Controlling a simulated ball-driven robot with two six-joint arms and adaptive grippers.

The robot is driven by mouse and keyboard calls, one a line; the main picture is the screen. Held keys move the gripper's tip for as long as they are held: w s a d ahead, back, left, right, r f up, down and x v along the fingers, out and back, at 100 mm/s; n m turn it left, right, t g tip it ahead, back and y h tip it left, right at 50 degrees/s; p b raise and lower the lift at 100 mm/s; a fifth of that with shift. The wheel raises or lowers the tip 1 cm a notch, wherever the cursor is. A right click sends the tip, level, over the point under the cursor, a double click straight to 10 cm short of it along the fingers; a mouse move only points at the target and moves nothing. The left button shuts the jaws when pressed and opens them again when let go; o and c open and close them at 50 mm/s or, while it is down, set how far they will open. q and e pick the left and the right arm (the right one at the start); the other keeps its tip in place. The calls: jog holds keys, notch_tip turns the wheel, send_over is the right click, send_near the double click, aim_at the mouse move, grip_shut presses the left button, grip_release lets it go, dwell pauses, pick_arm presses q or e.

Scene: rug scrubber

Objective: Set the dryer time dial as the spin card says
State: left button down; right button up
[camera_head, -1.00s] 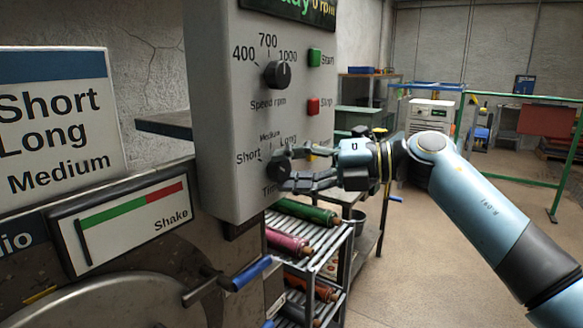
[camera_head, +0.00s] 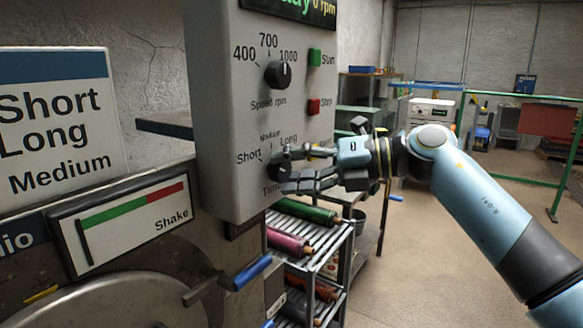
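The dryer time dial (camera_head: 279,171) is a dark round knob low on the grey control panel (camera_head: 222,135). Short, Medium and Long are printed around it. My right gripper (camera_head: 284,170) reaches it from the right, one finger above the dial and one below. The fingers look spread, with no clear contact. They partly cover the dial and its label, and I cannot read its pointer. A white card (camera_head: 55,135) with a blue band stands at left and reads Short, Long, Medium; its left side is cut off. My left gripper is not in view.
The speed dial (camera_head: 277,74), green start button (camera_head: 314,57) and red stop button (camera_head: 313,106) are above. A shake gauge (camera_head: 130,222) and blue-handled lever (camera_head: 250,273) are lower left. A rack (camera_head: 325,252) with coloured rolls stands below. The floor at right is open.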

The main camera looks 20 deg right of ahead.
jog(key=shift+o, duration=1.1)
jog(key=shift+r, duration=0.1)
jog(key=v, duration=1.2)
